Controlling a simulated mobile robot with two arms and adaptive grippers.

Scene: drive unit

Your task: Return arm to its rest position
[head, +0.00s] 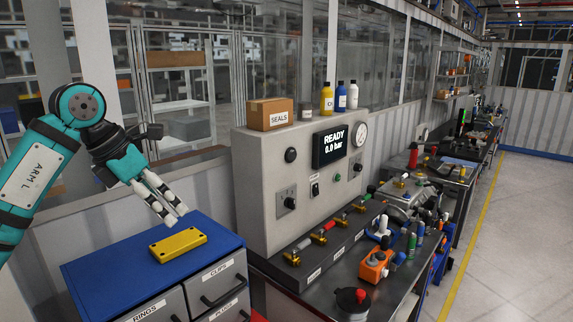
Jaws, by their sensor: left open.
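My left arm comes in from the left, and its gripper (174,212) is open and empty. It hangs above the blue top of a drawer cabinet (100,270). A yellow block (178,245) with small holes lies flat on the cabinet top, just below the fingertips. The fingers look apart from the block, with a small gap between. My right gripper is not in view.
A grey test panel (262,190) with a "READY 0.0 bar" display (331,145) stands right of the cabinet. A SEALS box (270,114) and several bottles sit on it. The bench holds valves, an orange block (376,267) and tools. Open floor (525,230) lies at right.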

